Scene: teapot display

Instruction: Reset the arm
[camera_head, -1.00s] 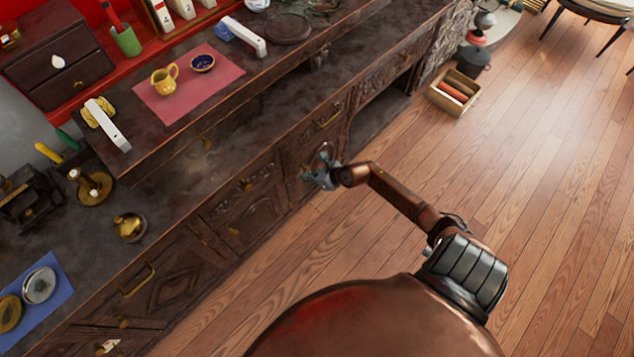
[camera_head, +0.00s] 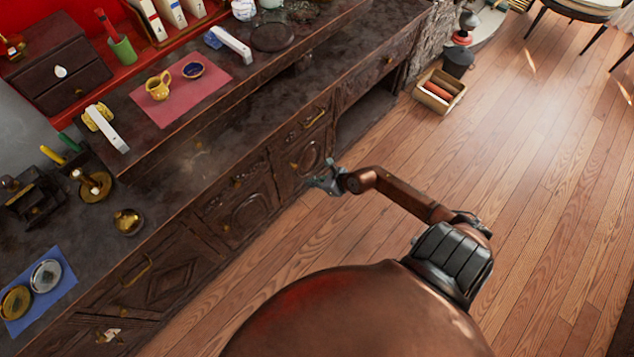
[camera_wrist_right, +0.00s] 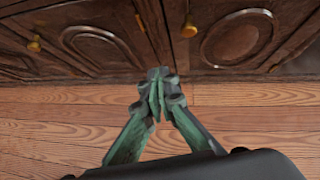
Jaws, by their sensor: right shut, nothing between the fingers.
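My right arm (camera_head: 405,195) reaches in from the lower right in the head view. Its gripper (camera_head: 322,180) is over the wooden floor, just in front of the dark carved cabinet (camera_head: 240,215). In the right wrist view the gripper (camera_wrist_right: 158,95) is shut with its green fingers together and nothing between them. Cabinet doors with round brass knobs lie ahead of the fingertips there. Whether the fingers touch the doors I cannot tell, but I see a strip of floor around them. My left gripper is not in view.
On the cabinet a yellow pitcher (camera_head: 158,87) and a blue bowl (camera_head: 193,70) stand on a pink mat (camera_head: 185,108). A blue mat (camera_head: 62,290) holds round dishes at the lower left. A wooden crate (camera_head: 430,103) stands on the floor at the back. The floor (camera_head: 540,160) at right is clear.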

